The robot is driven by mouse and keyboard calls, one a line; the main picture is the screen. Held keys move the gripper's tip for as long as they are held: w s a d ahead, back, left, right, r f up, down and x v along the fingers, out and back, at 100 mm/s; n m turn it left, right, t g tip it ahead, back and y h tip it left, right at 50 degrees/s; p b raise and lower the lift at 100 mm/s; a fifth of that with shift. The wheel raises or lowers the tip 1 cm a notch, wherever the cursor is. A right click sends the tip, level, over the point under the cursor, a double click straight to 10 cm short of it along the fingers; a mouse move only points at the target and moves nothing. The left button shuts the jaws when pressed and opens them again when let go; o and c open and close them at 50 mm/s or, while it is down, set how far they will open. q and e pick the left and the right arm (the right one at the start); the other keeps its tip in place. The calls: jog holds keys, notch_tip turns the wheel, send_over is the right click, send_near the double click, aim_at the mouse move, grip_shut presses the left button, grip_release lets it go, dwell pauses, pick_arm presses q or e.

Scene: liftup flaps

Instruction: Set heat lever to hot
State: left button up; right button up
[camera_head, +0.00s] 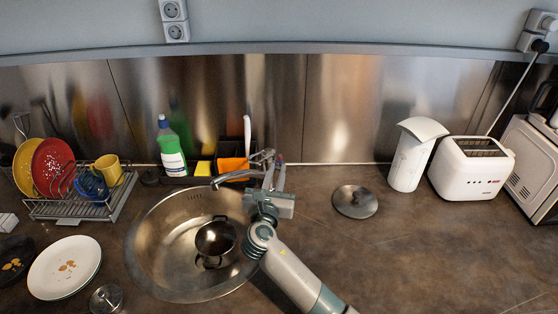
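The metal faucet (236,176) stands at the back right of the round sink, with its spout reaching left over the basin. Its small heat lever (262,156) shows at the top of the faucet, partly crowded by my gripper. My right gripper (274,170) comes up from the bottom and points at the back wall. Its two fingers are a little apart, just right of the faucet lever. I see nothing held between them. Whether a finger touches the lever cannot be told. My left gripper is not in view.
The sink (150,262) holds a dark pot (216,240). A lid (355,201), a white jug (408,160) and a toaster (470,170) are on the right. The front right counter is clear.

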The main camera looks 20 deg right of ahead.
aim_at(280, 159)
jog(key=shift+p+x, duration=0.35)
jog(key=shift+x, duration=1.7)
grip_shut()
